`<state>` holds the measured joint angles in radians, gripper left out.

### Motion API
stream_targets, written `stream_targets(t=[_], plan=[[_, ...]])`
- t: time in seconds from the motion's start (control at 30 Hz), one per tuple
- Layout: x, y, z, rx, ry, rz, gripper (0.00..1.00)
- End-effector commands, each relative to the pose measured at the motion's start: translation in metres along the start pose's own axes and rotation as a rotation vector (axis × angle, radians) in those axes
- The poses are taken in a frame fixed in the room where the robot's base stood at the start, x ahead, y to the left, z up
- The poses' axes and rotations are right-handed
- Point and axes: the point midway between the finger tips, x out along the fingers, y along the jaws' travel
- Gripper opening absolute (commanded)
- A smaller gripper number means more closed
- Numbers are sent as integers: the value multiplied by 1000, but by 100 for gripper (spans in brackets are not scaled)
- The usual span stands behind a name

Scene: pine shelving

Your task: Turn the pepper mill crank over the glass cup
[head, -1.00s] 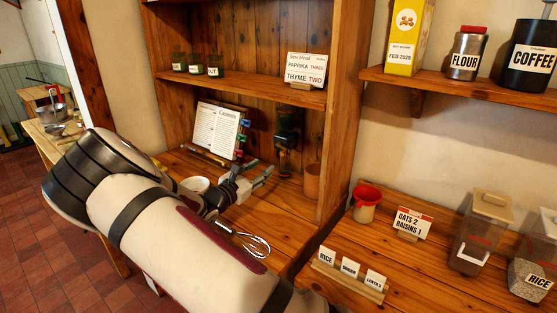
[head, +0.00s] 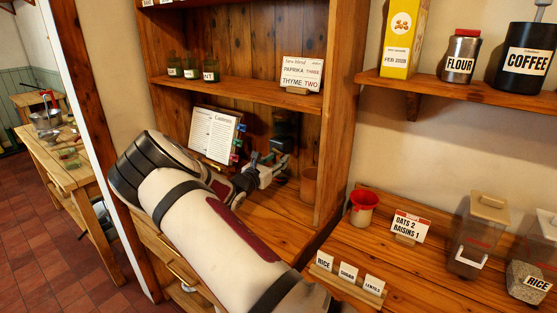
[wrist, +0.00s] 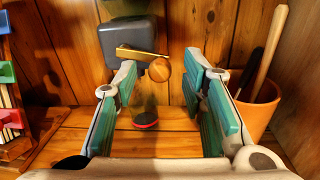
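The pepper mill is a dark box-shaped body (wrist: 132,40) at the back wall in the wrist view. Its brass crank (wrist: 138,53) ends in a round wooden knob (wrist: 159,69). My gripper (wrist: 161,72) is open, with its green-padded fingers on either side of the knob; a gap shows on both sides. In the head view the mill (head: 287,125) is dark and my gripper (head: 274,170) is just below it.
A terracotta pot (wrist: 256,107) with utensils stands close on the right. A book on a stand (head: 214,134) and coloured tabs (wrist: 8,72) are on the left. Wooden cabinet walls enclose the back and the right side (head: 340,120).

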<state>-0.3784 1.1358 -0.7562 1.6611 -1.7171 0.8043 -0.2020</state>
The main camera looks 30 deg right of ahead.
Motion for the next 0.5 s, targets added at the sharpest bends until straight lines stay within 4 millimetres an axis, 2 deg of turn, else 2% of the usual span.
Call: stream_targets(t=[0.2, 0.47, 0.5], plan=[[16, 0, 0, 0, 0, 0, 38], [17, 0, 0, 0, 0, 0, 38], [17, 0, 0, 0, 0, 0, 36]])
